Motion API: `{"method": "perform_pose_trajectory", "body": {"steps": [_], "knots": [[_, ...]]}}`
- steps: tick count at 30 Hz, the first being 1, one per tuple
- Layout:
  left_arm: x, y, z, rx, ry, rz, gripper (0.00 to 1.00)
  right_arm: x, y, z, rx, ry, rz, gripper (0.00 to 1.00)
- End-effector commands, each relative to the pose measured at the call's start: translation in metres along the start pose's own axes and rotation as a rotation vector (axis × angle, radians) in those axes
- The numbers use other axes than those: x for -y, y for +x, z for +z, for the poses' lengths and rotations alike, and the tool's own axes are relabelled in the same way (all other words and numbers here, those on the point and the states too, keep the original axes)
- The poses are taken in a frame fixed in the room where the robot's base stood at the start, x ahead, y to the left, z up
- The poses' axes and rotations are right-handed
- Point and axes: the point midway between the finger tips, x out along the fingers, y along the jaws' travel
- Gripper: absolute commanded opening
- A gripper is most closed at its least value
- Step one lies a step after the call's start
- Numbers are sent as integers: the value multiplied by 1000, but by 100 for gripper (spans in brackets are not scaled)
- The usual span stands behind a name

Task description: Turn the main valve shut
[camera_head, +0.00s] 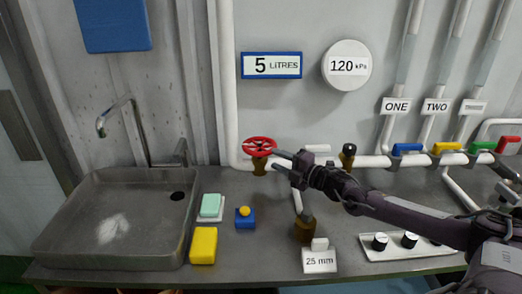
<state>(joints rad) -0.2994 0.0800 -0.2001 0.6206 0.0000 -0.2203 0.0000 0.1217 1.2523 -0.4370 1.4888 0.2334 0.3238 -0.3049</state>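A red handwheel (259,147) sits on a brass valve body at the left end of the white horizontal pipe, above the back of the counter. It is the only round wheel in view and fits the main valve. My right gripper (278,160) reaches in from the right with its fingers pointing left at the wheel. Its two fingertips show apart, with a small gap between them, close to the wheel's right rim. I cannot tell whether they touch the rim. Nothing shows held between them. My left gripper is not in view.
A metal sink (120,225) with a tap stands at left. A green soap block (211,205), yellow sponge (203,246) and blue box with yellow button (245,217) lie beside it. Coloured lever valves (407,148) line the pipe at right. A knob panel (410,246) lies below my arm.

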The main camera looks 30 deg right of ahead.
Motion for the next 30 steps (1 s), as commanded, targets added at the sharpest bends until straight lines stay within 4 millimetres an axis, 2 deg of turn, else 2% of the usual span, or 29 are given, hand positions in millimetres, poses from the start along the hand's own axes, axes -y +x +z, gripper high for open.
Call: {"method": "perform_pose_trajectory", "body": {"steps": [5,19,24,30], "knots": [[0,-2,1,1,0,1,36,-1,9,1,1,-3,0,38],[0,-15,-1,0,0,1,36,-2,66,1,2,0,2,38],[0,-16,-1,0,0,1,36,-1,76,0,1,-1,0,38],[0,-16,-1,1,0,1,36,0,78,0,0,-2,-1,38]]}}
